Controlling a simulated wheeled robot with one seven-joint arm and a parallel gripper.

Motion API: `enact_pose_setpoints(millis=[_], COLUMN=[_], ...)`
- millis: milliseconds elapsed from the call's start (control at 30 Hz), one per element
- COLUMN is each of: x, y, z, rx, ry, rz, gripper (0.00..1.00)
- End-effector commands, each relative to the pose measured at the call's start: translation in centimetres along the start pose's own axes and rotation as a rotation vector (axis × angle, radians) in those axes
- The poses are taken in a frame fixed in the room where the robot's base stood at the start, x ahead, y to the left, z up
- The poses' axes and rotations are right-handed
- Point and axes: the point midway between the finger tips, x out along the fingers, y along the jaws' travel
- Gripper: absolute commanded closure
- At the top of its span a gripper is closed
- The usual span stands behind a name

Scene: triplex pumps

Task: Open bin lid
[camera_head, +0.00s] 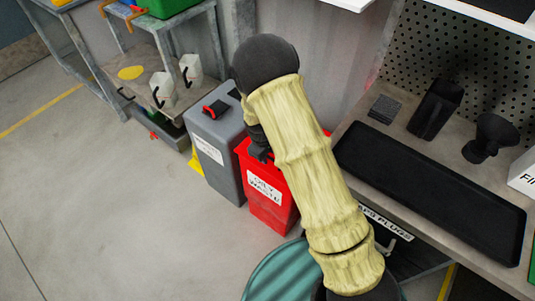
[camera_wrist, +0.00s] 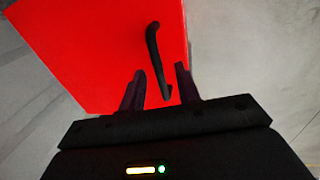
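The red bin (camera_head: 277,215) with a white waste label stands against the wall, and my arm hides much of its top. Its red lid (camera_wrist: 100,45) fills the upper left of the wrist view and looks shut. A black bar handle (camera_wrist: 153,50) is on the lid. My gripper (camera_wrist: 160,80) is open, with one finger on each side of the handle's lower end. I cannot tell whether the fingers touch the handle. In the head view, my gripper (camera_head: 259,151) is small and partly hidden by my arm, just above the bin's top.
A grey bin (camera_head: 218,150) with a red-and-black lid handle stands directly left of the red bin. A workbench (camera_head: 350,130) with a long black tray (camera_head: 430,190) is at right. A teal drum (camera_head: 280,275) is in front. The floor at left is clear.

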Motion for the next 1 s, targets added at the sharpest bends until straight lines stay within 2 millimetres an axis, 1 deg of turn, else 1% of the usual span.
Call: enact_pose_setpoints(millis=[233,267,400,433,767,867,1000], x=[0.1,0.1,0.1,0.1,-0.2,-0.6,-1.6], y=[0.0,0.0,0.0,0.0,0.0,0.0,0.1], z=[0.0,0.0,0.0,0.0,-0.1,-0.3,-0.6], rx=[0.001,0.0,0.0,0.0,-0.001,-0.006,-0.011], ry=[0.0,0.0,0.001,0.001,0.001,0.003,0.007], rz=[0.0,0.0,0.0,0.0,-0.004,-0.015,-0.044], gripper=[0.67,0.69,0.97,1.0,1.0,1.0,1.0])
